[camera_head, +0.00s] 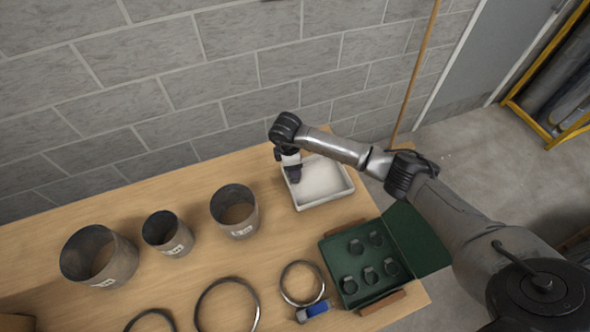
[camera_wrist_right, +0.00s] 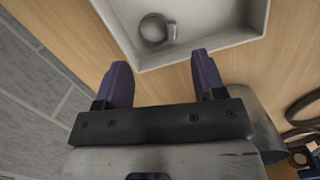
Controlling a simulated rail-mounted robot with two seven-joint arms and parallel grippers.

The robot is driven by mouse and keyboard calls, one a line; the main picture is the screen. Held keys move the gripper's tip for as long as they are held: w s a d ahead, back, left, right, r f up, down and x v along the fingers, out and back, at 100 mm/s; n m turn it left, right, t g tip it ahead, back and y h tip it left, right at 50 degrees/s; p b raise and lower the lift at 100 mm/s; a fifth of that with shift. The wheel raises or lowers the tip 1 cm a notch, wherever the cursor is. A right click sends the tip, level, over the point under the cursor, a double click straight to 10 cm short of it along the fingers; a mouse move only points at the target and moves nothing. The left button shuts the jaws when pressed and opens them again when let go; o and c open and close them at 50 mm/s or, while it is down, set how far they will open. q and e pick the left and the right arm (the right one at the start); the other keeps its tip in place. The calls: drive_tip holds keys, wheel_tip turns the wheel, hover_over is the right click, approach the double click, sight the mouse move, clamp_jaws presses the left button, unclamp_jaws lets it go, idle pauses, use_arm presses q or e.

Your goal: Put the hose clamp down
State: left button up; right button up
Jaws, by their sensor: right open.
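A hose clamp (camera_wrist_right: 152,29), a small grey ring, lies in the white tray (camera_wrist_right: 208,46) in the right wrist view. It rests on the tray floor, apart from my fingers. In the head view the white tray (camera_head: 331,202) stands near the wall end of the table, and I cannot make out the clamp in it. My right gripper (camera_head: 293,175) is above the tray's left edge. In the right wrist view the gripper (camera_wrist_right: 161,64) is open, with nothing between its fingers. My left gripper is not in view.
A green open box (camera_head: 336,258) holds several small dark rings. Three metal duct pieces (camera_head: 106,262) stand left of the tray. Large rings (camera_head: 225,279) and a blue-ended object (camera_head: 316,308) lie toward the front. The block wall (camera_head: 160,100) is close behind.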

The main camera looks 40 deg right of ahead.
drive_tip(key=shift+w+a+r, duration=0.1)
drive_tip(key=shift+a+r, duration=0.05)
drive_tip(key=shift+r, duration=1.2)
drive_tip(key=shift+w+a+r, duration=0.1)
drive_tip(key=shift+r, duration=1.2)
drive_tip(key=shift+s, duration=0.1)
